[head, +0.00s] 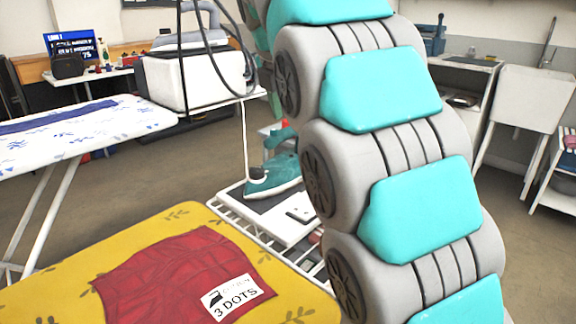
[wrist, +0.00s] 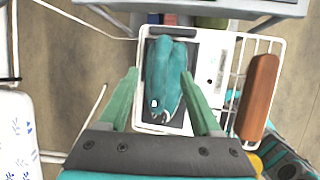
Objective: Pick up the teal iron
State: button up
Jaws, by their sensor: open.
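The teal iron (head: 272,176) rests on a dark pad on a white tray-like stand (head: 285,232) beyond the yellow ironing board, partly hidden by my arm. In the wrist view the iron (wrist: 164,72) lies near the middle, seen from above. My gripper (wrist: 160,74) is open, with one green finger to each side of the iron in the picture. Nothing is held between the fingers. I cannot tell how far the fingertips are above the iron.
A yellow ironing board (head: 180,222) with a red cloth (head: 180,275) and a "3 DOTS" label stands in front. A white patterned board (head: 80,135) is at left. A brown block (wrist: 258,95) lies on the wire rack right of the iron. A white cord (head: 244,140) rises from the iron.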

aim_at(290, 127)
jog(key=shift+f, duration=0.15)
jog(key=shift+x, duration=2.45)
jog(key=shift+c, duration=0.4)
grip_shut()
